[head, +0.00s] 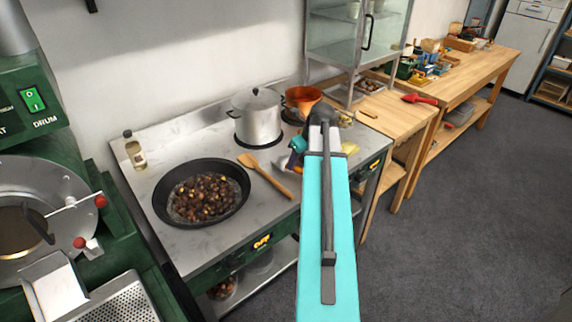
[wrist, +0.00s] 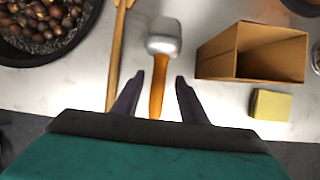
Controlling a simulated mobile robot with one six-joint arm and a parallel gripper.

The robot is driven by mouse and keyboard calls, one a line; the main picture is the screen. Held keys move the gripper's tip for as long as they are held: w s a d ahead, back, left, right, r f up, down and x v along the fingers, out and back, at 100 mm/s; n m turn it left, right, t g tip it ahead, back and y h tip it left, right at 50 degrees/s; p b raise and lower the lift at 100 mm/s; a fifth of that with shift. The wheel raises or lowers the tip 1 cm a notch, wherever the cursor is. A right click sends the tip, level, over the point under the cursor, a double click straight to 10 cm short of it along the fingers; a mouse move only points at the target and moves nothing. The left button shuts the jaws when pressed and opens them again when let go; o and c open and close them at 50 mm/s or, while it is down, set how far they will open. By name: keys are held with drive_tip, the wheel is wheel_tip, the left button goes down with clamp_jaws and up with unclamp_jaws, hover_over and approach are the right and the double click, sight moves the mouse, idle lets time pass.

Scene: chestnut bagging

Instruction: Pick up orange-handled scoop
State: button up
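The orange-handled scoop (wrist: 165,40) lies on the steel worktop in the wrist view, with its metal head away from me and its orange handle toward me. My gripper (wrist: 158,85) is open, with one dark finger on each side of the handle in the picture. A gap shows between each finger and the handle. I cannot tell how high the fingers are above it. In the head view my teal arm hides most of this area, and the scoop is not clearly visible there.
A wooden spatula (wrist: 118,60) lies just left of the scoop. A pan of chestnuts (head: 203,192) is further left. An open brown box (wrist: 228,54) and a yellow block (wrist: 271,105) are to the right. A steel pot (head: 257,115) and an orange pot (head: 301,98) stand behind.

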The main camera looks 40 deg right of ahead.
drive_tip(key=shift+p+x, duration=0.6)
drive_tip(key=shift+x, duration=1.4)
drive_tip(key=shift+s, duration=0.1)
clamp_jaws()
